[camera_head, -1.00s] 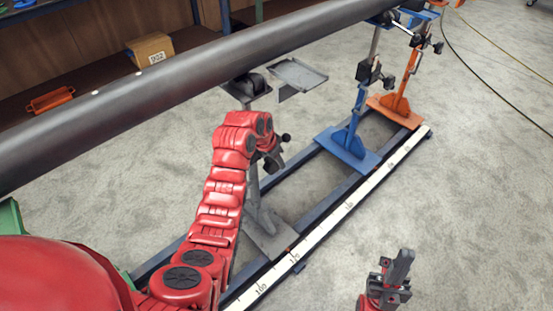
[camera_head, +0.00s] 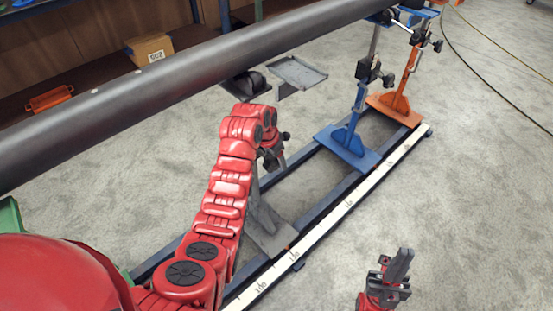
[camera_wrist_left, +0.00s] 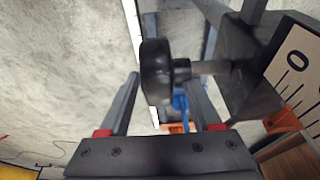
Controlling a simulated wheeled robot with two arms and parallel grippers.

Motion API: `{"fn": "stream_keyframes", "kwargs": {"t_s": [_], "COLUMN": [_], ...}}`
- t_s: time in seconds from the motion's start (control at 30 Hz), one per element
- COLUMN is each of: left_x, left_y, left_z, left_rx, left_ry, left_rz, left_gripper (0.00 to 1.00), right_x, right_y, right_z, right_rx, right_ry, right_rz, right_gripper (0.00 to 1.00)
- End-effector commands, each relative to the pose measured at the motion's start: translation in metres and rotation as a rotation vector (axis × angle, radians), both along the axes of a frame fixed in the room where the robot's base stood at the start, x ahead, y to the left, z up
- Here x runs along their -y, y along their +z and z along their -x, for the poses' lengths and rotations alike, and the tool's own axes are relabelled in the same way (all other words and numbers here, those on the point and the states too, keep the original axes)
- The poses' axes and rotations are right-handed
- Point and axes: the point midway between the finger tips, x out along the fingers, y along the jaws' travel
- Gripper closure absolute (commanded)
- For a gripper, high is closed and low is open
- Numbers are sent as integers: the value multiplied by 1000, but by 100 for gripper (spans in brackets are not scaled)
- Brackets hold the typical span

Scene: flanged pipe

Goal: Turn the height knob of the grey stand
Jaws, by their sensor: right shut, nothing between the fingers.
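The grey stand (camera_head: 270,236) is under the pipe, largely hidden behind my red left arm in the head view. In the left wrist view its dark block (camera_wrist_left: 248,75) is at the upper right, and the round black height knob (camera_wrist_left: 157,72) sticks out leftward on a short shaft. My left gripper (camera_wrist_left: 162,80) is open. The knob appears between its fingertips, with a gap to the right finger; contact with the left finger is unclear. In the head view this gripper (camera_head: 272,157) is partly hidden. My right gripper (camera_head: 402,258) is shut and empty at the lower right.
A long dark pipe (camera_head: 190,82) crosses above. A blue stand (camera_head: 348,142) and an orange stand (camera_head: 398,103) stand farther along the rail with the white scale (camera_head: 335,216). A grey flat plate (camera_head: 297,72) is beyond my left arm.

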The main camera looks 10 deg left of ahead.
Motion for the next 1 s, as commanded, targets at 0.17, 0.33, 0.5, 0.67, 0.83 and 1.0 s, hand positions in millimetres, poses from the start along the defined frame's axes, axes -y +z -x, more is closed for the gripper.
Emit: {"fn": "stream_keyframes", "kwargs": {"t_s": [0.17,0.33,0.5,0.67,0.83,1.0], "left_x": [0,-1,-6,-11,-16,-21], "left_y": [0,12,54,88,121,151], "left_z": [0,1,9,18,25,32], "left_rx": [1,7,5,-2,-1,0], "left_ry": [0,0,1,-1,-1,-2], "left_rz": [1,1,0,-1,-2,-2], "left_gripper": [35,35,35,35,35,35], "right_x": [0,0,0,0,0,0], "right_y": [0,2,23,58,92,118], "right_z": [0,0,0,0,0,0], "right_rx": [0,0,0,0,0,0], "right_ry": [0,0,0,0,0,0], "right_rz": [0,0,0,0,0,0], "right_gripper": [100,100,100,100,100,100]}}
